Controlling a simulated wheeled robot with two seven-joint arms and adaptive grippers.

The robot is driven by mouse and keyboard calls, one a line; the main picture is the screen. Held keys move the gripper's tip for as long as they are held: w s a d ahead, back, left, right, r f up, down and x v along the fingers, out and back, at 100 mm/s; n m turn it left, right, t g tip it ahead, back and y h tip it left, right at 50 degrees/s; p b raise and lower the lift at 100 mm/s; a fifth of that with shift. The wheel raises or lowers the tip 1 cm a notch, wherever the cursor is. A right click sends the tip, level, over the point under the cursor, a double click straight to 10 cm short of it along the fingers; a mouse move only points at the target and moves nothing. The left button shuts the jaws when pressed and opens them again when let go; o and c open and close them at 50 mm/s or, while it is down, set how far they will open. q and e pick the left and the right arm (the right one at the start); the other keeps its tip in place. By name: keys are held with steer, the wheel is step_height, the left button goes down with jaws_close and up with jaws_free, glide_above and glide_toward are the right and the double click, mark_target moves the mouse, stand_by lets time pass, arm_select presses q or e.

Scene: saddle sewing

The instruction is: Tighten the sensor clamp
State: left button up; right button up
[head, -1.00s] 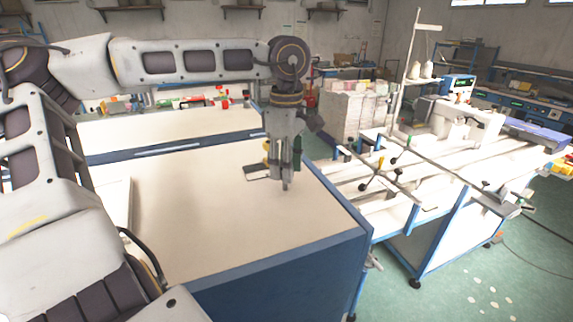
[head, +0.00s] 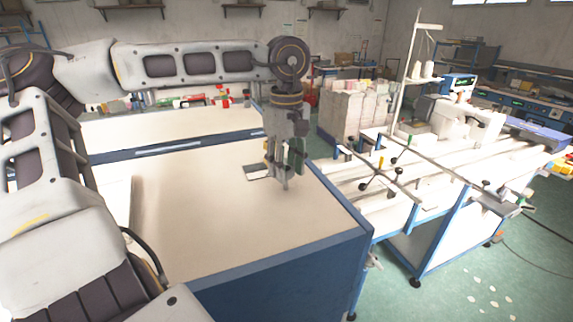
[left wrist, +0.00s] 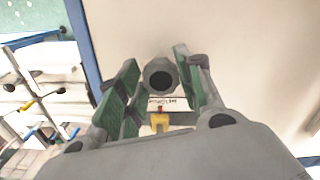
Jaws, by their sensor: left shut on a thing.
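My left gripper (head: 287,180) points down over the pale table top, with green finger pads. In the left wrist view, my left gripper (left wrist: 156,82) is shut on a grey round part (left wrist: 160,77) with a dark hole in its end. A small plate with dark lettering (left wrist: 164,101) and a yellow piece (left wrist: 160,123) show just below it, partly hidden by the gripper. In the head view a flat grey-edged plate (head: 257,173) lies on the table beside the fingers. My right gripper is not in view.
The pale table (head: 215,225) has a blue edge, and its top is mostly clear around the gripper. To the right stands a blue-framed bench (head: 440,215) with rods and knobs and a white sewing machine (head: 475,122). Stacked pale sheets (head: 352,108) stand behind.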

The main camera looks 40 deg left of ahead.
arm_select(q)
steer(key=shift+r, duration=0.1)
steer(key=o, duration=1)
steer(key=shift+o, duration=0.2)
step_height(320, 180, up, 12)
stand_by(0.9)
